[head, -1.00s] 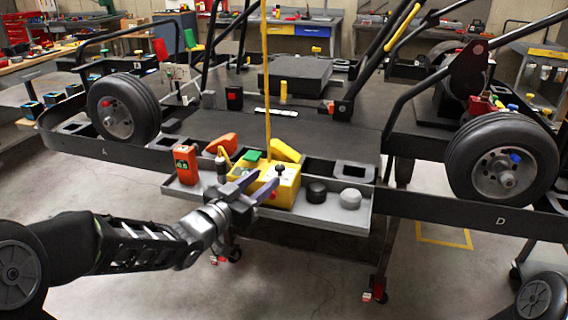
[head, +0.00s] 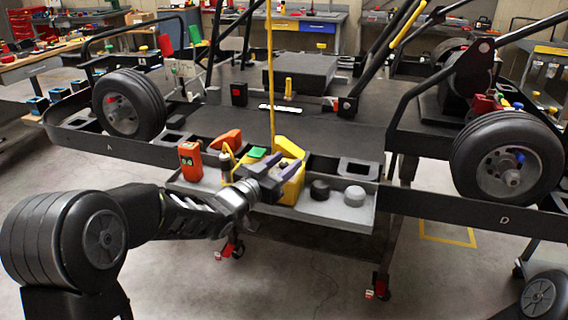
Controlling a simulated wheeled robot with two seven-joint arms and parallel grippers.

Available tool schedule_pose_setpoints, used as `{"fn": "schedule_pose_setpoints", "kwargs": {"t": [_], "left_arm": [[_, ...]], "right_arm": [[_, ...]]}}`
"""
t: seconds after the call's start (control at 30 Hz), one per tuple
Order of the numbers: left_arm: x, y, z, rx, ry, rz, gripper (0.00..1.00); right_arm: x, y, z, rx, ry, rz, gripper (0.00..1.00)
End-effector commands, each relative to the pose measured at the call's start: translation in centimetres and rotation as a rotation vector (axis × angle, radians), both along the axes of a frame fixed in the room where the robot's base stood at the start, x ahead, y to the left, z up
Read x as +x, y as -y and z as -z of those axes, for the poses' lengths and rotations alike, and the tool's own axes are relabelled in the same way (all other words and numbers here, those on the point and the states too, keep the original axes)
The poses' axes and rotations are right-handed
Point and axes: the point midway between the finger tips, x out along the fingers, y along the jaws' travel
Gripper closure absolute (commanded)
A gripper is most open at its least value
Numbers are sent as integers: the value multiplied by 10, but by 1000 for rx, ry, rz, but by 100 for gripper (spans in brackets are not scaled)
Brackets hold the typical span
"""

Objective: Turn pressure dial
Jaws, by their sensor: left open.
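A yellow box (head: 293,190) with a yellow hose rising from it stands in the grey tray (head: 345,216) at the front of the kart. My left gripper (head: 276,169) is open in front of the yellow box, its purple fingers overlapping the box's top and front. Whether the fingers touch the box I cannot tell. The gripper hides much of the box front, and no marked pressure dial can be made out. A black round knob (head: 320,190) and a grey round knob (head: 354,196) sit in the tray to the right. My right gripper is out of view.
Wheels (head: 129,104) (head: 507,158) flank the kart. Open floor lies in front.

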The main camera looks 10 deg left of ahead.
Motion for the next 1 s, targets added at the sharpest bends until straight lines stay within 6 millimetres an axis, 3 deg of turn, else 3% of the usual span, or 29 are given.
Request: {"fn": "schedule_pose_setpoints", "kwargs": {"t": [0.13, 0.63, 1.0], "left_arm": [[0, 0, 0, 0, 0, 0, 58], [-1, 0, 0, 0, 0, 0, 99], [-1, 0, 1, 0, 0, -3, 100]], "right_arm": [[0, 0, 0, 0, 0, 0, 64], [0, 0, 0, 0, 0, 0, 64], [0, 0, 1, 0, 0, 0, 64]]}}
